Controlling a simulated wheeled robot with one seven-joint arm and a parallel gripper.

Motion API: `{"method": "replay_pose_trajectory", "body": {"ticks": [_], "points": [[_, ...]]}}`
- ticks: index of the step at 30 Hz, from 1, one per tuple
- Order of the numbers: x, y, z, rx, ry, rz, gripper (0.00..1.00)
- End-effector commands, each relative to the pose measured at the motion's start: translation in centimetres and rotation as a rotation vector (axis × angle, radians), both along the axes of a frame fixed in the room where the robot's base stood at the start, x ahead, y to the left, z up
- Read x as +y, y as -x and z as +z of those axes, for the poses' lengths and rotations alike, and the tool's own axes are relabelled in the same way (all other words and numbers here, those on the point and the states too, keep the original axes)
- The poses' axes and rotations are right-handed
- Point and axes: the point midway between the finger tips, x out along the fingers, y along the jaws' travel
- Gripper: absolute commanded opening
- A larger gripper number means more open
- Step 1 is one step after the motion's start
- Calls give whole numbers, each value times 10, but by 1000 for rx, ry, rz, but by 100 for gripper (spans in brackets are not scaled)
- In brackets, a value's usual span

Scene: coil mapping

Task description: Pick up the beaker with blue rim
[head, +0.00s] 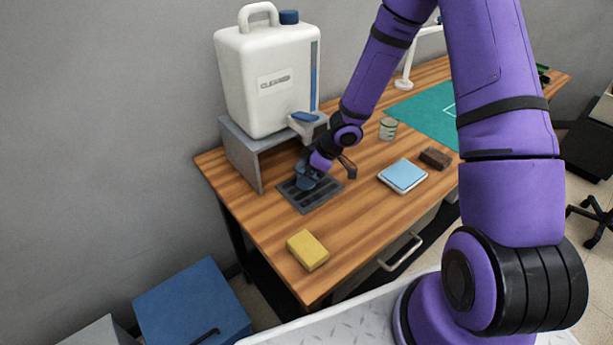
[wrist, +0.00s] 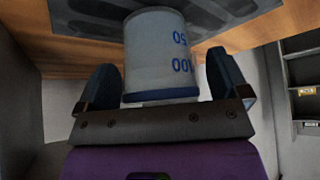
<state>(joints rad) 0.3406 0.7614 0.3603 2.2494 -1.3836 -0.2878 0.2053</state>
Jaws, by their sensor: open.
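The beaker with blue rim (wrist: 158,50) shows in the wrist view, which looks upside down. It is pale, with blue measuring marks, and its blue rim (wrist: 160,96) is at the end nearer my gripper. It stands on the dark grey drip tray (wrist: 235,12). My gripper (wrist: 165,82) is open, with one dark finger on each side of the beaker; a gap shows at both sides. In the head view my gripper (head: 308,178) is low over the drip tray (head: 322,200), and I cannot clearly make out the beaker there.
A white jug (head: 265,85) with a tap stands on a grey stand (head: 240,155) close behind my gripper. A green-rimmed beaker (head: 388,129), blue-topped scale (head: 403,176), brown block (head: 436,158) and yellow sponge (head: 307,250) sit on the wooden table. The table's front is largely clear.

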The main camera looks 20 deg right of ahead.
Motion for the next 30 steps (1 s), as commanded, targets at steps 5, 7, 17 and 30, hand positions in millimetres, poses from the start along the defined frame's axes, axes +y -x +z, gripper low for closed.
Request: {"method": "replay_pose_trajectory", "body": {"ticks": [5,7,17,30], "points": [[0,0,0,0,0,0,82],[0,0,0,0,0,0,66],[-1,0,0,0,0,-1,39],[-13,5,15,1,2,-5,39]]}}
